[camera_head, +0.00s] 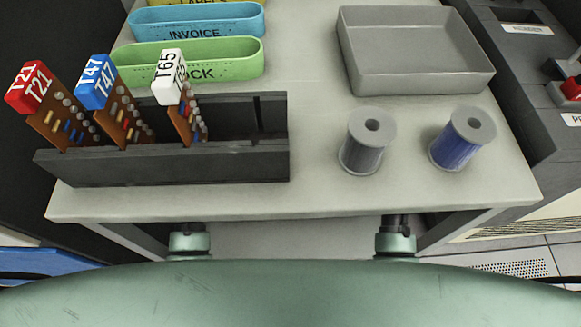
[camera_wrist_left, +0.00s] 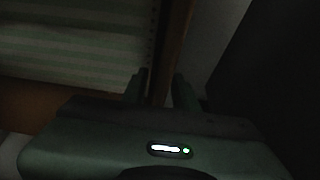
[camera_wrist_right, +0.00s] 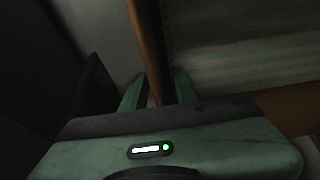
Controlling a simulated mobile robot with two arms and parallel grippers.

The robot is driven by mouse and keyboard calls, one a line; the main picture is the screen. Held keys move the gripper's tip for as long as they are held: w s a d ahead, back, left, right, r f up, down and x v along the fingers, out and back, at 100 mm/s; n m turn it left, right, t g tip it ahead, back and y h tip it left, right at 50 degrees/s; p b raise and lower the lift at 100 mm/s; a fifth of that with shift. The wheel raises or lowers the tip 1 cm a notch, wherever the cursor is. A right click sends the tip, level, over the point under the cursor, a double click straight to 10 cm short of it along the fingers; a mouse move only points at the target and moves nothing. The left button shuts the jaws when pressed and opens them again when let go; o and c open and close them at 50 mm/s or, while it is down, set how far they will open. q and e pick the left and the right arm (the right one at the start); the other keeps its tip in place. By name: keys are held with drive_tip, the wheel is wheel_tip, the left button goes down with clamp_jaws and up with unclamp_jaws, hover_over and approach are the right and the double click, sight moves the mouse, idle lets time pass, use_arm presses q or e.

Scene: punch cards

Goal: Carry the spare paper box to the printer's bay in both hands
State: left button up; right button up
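The spare paper box shows only in the wrist views, in deep shadow; I cannot make out its full shape. In the left wrist view its brown wall (camera_wrist_left: 174,45) runs between the fingers of my left gripper (camera_wrist_left: 160,86), which look closed on it. In the right wrist view the same kind of wall (camera_wrist_right: 147,40) runs between the fingers of my right gripper (camera_wrist_right: 158,86), also close on it. Pale green-striped paper (camera_wrist_left: 80,40) lies beside the wall, and it shows in the right wrist view too (camera_wrist_right: 240,40). The printer's bay is not identifiable.
A pale table (camera_head: 320,195) is in front of me. It holds a dark card rack (camera_head: 240,165) with three tagged cards, a grey tray (camera_head: 420,80), a grey spool (camera_head: 362,150), a blue spool (camera_head: 455,150) and coloured bins (camera_head: 190,65). Dark equipment (camera_head: 520,100) stands right.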

use_arm(q)
clamp_jaws()
use_arm(e)
clamp_jaws()
idle(1.0)
use_arm(q)
drive_tip(key=shift+w+r, duration=0.1)
drive_tip(key=shift+r, duration=0.15)
use_arm(e)
drive_tip(key=shift+r, duration=0.25)
